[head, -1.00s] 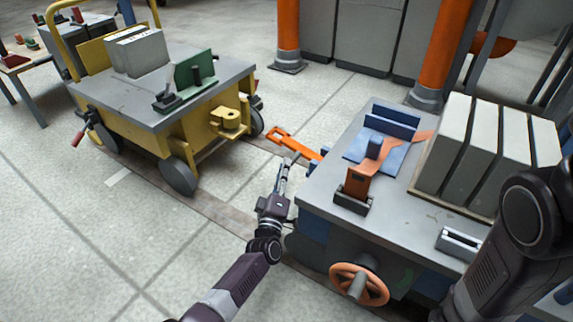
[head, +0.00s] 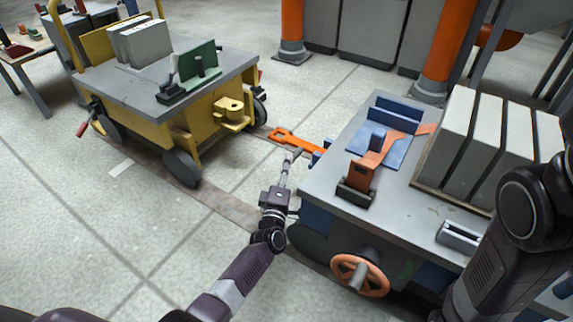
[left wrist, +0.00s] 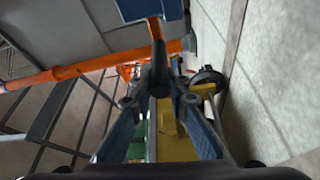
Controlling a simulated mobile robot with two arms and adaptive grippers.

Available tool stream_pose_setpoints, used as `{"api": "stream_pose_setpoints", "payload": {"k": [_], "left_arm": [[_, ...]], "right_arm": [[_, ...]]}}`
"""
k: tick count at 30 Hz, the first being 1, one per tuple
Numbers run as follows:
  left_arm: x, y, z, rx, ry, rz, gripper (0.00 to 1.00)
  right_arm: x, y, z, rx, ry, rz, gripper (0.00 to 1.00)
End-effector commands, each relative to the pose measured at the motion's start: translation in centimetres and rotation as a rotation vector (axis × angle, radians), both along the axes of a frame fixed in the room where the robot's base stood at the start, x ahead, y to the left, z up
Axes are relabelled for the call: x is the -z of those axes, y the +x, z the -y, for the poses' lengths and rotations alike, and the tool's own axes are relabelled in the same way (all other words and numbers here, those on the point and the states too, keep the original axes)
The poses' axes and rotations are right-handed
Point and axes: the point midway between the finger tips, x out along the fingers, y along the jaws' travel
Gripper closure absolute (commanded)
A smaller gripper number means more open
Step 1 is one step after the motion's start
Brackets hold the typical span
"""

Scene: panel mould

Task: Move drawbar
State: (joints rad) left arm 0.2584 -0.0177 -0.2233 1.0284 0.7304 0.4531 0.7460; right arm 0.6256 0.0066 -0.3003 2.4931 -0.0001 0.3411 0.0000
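The orange drawbar (head: 282,135) sticks out to the left from the blue-grey cart (head: 325,207), towards the yellow cart (head: 195,130). My left gripper (head: 293,153) is at the drawbar, below its middle in the head view. In the left wrist view the fingers of my left gripper (left wrist: 160,94) close in around a dark round grip (left wrist: 159,75) beneath an orange part (left wrist: 154,28). The finger contact is partly hidden, but the gripper appears shut on the grip. My right gripper is out of view.
The yellow cart has a hitch (head: 231,112) facing the drawbar. An orange handwheel (head: 359,275) is on the blue-grey cart's near side. Pale panels (head: 480,150) stand on its top. Orange posts (head: 292,30) stand behind.

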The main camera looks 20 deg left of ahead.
Motion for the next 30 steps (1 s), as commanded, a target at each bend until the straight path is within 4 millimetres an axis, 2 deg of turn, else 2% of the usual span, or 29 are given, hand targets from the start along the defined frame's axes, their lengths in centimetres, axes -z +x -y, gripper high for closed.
{"api": "stream_pose_setpoints", "payload": {"k": [1, 5, 13, 17, 23, 30], "left_arm": [[0.4, -0.1, 0.1, 0.002, -0.001, -0.007, 0.80], [0.3, -0.1, 0.1, 0.002, 0.000, -0.006, 0.67], [0.1, 0.0, 0.1, 0.002, 0.005, -0.001, 0.67], [-0.3, 0.0, 0.1, 0.003, 0.071, 0.021, 0.67], [-2.5, -0.1, 0.4, 0.001, 0.363, 0.118, 0.67], [-5.8, -0.6, 2.9, -0.001, 0.774, 0.264, 0.67]], "right_arm": [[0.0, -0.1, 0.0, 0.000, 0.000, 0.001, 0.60], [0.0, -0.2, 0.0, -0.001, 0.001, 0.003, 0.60], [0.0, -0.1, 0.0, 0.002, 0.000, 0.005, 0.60], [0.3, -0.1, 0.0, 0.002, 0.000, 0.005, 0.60], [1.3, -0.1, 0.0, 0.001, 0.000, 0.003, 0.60], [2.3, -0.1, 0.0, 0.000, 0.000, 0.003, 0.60]]}}
